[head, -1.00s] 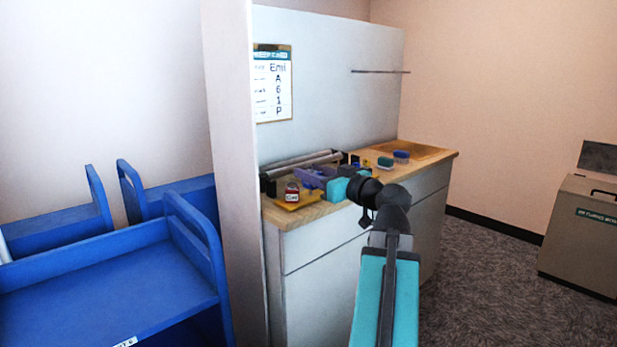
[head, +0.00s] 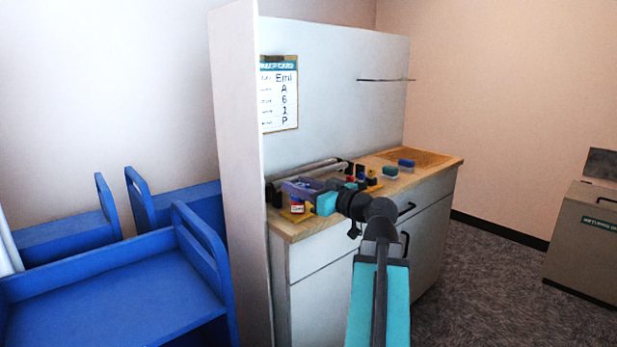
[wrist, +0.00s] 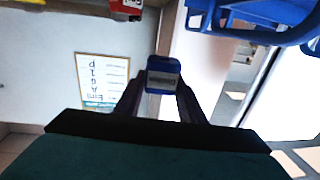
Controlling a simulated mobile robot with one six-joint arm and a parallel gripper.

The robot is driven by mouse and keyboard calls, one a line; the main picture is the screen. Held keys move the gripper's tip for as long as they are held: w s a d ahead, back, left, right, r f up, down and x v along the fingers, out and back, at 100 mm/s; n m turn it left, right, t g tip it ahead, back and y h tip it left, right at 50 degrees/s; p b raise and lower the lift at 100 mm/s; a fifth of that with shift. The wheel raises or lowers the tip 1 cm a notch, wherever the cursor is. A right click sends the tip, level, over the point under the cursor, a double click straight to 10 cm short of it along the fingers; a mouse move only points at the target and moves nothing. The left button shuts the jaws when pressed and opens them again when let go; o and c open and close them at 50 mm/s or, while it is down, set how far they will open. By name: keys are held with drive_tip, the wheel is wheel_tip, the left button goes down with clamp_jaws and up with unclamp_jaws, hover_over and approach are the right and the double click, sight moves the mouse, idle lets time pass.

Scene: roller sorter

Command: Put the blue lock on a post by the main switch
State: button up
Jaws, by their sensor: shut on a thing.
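The blue lock (wrist: 163,75), a small blue block with a grey label, is between the fingertips of my gripper (wrist: 162,88) in the wrist view. My gripper is shut on it. In the head view my gripper (head: 327,203) shows as a teal block at the front left of the counter; its fingers and the blue lock cannot be made out there. A red lock with a white label (head: 297,205) sits on a yellow tray at the counter's left end. It also shows at the top of the wrist view (wrist: 127,7). I cannot make out the main switch or its posts.
The wooden counter (head: 430,175) holds a purple bin (head: 300,187), a roller and several small coloured items. A panel with a notice (head: 279,95) stands behind it. Blue carts (head: 120,285) stand at the left beyond a white partition (head: 238,180). A beige box (head: 585,245) stands right.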

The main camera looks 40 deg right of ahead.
drive_tip(key=w+a+n+y+p, duration=0.3)
drive_tip(key=w+a+y+p, duration=0.2)
drive_tip(key=w+a+p, duration=0.35)
drive_tip(key=w+a+n+g+y+p, duration=0.1)
drive_tip(key=a+n+g+y+p, duration=0.2)
drive_tip(key=a+p, duration=0.8)
drive_tip(key=w+a+n+g+y+p, duration=0.1)
drive_tip(key=a+n+g+y+p, duration=0.3)
drive_tip(key=a+p, duration=0.8)
drive_tip(key=shift+w+a+n+g+y, duration=0.25)
drive_tip(key=shift+a+y, duration=0.85)
drive_tip(key=shift+a, duration=3.95)
